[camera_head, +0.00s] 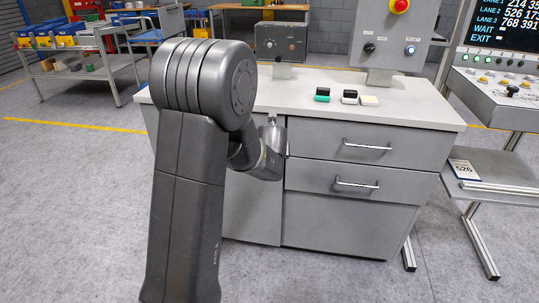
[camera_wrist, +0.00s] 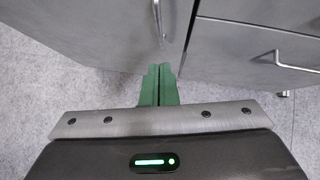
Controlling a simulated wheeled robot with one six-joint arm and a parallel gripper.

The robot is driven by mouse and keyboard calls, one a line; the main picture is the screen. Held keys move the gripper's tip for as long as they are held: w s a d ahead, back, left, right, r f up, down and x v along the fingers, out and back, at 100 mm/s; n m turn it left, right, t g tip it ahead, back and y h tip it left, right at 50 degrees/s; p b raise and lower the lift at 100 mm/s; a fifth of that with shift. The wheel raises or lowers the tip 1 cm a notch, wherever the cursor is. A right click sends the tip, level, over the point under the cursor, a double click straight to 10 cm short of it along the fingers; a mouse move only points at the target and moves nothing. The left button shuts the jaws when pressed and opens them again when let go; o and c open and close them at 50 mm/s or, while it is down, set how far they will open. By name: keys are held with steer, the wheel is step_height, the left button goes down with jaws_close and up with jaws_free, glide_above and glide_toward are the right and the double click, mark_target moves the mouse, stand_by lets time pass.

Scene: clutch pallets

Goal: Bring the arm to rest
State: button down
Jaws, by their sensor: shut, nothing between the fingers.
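My gripper (camera_wrist: 159,85) shows in the wrist view as two green fingers pressed together, with nothing between them. It points toward the front of the grey cabinet (camera_wrist: 95,28), near a door handle. In the head view my dark grey arm stands up in front of the cabinet (camera_head: 345,218), bent at the top, with its forearm dropping behind toward the cabinet front. The gripper fingers are hidden in the head view.
The cabinet has two drawers with bar handles (camera_head: 357,184) and a light worktop (camera_head: 420,105) carrying small blocks (camera_head: 322,95), a control box (camera_head: 281,42) and a panel with a red button (camera_head: 399,6). A console (camera_head: 500,90) stands at right.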

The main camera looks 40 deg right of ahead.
steer(key=shift+s+a+r, duration=0.1)
steer(key=shift+s+a, duration=0.05)
steer(key=b+x, duration=0.1)
steer(key=x, duration=1.1)
steer(key=shift+w+d+b, duration=0.25)
steer(key=shift+d+b, duration=0.15)
steer(key=shift+d, duration=0.1)
steer(key=shift+w, duration=0.1)
